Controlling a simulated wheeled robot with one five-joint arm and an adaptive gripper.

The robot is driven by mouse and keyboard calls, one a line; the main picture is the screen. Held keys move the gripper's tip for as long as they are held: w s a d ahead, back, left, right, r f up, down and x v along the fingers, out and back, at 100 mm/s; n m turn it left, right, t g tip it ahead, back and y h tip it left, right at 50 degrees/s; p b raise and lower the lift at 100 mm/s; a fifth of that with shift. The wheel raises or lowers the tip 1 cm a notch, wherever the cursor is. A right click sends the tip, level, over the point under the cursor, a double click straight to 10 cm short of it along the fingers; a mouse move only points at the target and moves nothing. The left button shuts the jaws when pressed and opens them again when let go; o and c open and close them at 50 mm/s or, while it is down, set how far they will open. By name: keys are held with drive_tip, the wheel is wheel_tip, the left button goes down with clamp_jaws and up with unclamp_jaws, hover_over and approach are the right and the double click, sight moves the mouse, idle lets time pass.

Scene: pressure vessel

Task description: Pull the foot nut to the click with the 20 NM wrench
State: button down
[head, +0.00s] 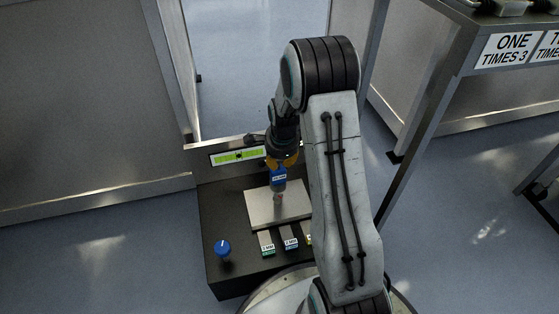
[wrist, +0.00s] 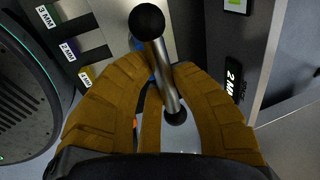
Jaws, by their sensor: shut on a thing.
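My gripper (head: 282,162) is shut on a tool with a blue labelled body (head: 279,176); its lettering is too small to read. I cannot tell whether it is the 20 NM wrench. The tool points down, and its lower end is over a pale metal plate (head: 261,212); I cannot tell whether it touches. In the wrist view, a metal crossbar with black ball ends (wrist: 164,68) lies between the brown fingers of my gripper (wrist: 165,80), with a little blue behind it. I cannot make out the foot nut in either view.
The plate is on a dark bench unit (head: 225,205) with a green display (head: 238,156), a blue knob (head: 223,248) and several labelled tags (head: 267,243) in front. A bench marked "ONE TIMES 3" (head: 513,45) stands right. A grey panel (head: 90,100) is left. Floor lies open behind.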

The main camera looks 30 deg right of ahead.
sight(279, 167)
drive_tip(key=shift+f+b, duration=1.1)
drive_tip(key=shift+f, duration=0.45)
drive_tip(key=shift+f+b, duration=0.3)
drive_tip(key=shift+f, duration=1.7)
